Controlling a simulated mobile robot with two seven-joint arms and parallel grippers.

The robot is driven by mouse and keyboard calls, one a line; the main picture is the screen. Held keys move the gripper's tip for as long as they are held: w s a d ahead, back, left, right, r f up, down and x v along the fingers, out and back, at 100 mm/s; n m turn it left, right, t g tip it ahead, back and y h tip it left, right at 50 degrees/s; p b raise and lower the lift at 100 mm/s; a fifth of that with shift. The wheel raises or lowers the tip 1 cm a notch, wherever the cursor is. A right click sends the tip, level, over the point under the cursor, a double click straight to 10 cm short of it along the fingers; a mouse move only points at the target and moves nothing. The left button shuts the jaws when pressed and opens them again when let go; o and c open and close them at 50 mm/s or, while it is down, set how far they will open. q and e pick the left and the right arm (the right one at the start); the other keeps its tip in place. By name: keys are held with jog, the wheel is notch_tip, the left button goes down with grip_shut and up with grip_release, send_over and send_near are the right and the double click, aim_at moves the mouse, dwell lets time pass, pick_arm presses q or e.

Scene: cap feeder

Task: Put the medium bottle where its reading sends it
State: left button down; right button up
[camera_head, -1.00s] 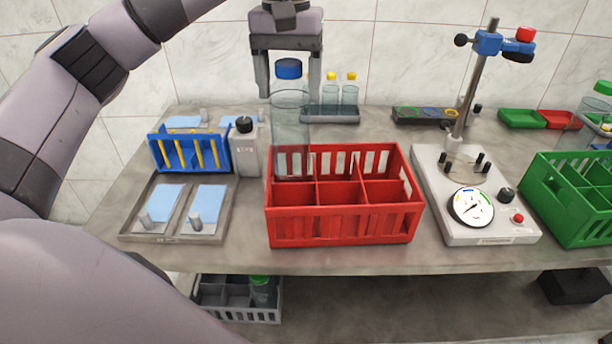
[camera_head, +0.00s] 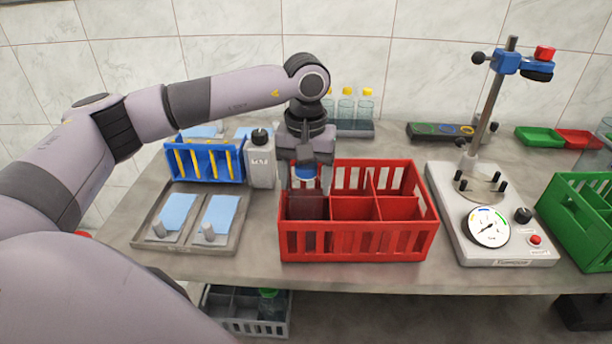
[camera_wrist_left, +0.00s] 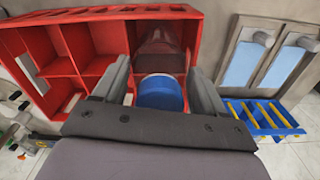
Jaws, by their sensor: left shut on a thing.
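The medium bottle has a blue cap (camera_head: 305,173) and a clear body (camera_wrist_left: 160,48). It is upright, with its lower part inside a left-column compartment of the red crate (camera_head: 355,242). I cannot tell whether it touches the crate floor. My left gripper (camera_head: 305,182) comes from above and is shut on the bottle near its cap. In the left wrist view the fingers stand on both sides of the blue cap (camera_wrist_left: 160,93). The instrument (camera_head: 505,250) has a round dial (camera_head: 488,228), too small to read surely. My right gripper is not in view.
A green crate (camera_head: 585,225) stands at the right. A blue rack (camera_head: 205,162), a grey capped bottle (camera_head: 261,160) and a tray with blue pads (camera_head: 190,240) are left of the red crate. Yellow-capped bottles (camera_head: 346,108) stand behind. A grey crate (camera_head: 245,312) is below.

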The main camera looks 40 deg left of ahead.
pick_arm(q)
jog(key=shift+c, duration=2.4)
grip_release()
jog(key=shift+f, duration=0.15)
jog(key=o, duration=0.4)
jog(key=shift+r, duration=0.2)
notch_tip(320, 180, up, 12)
jog(key=shift+b, duration=0.45)
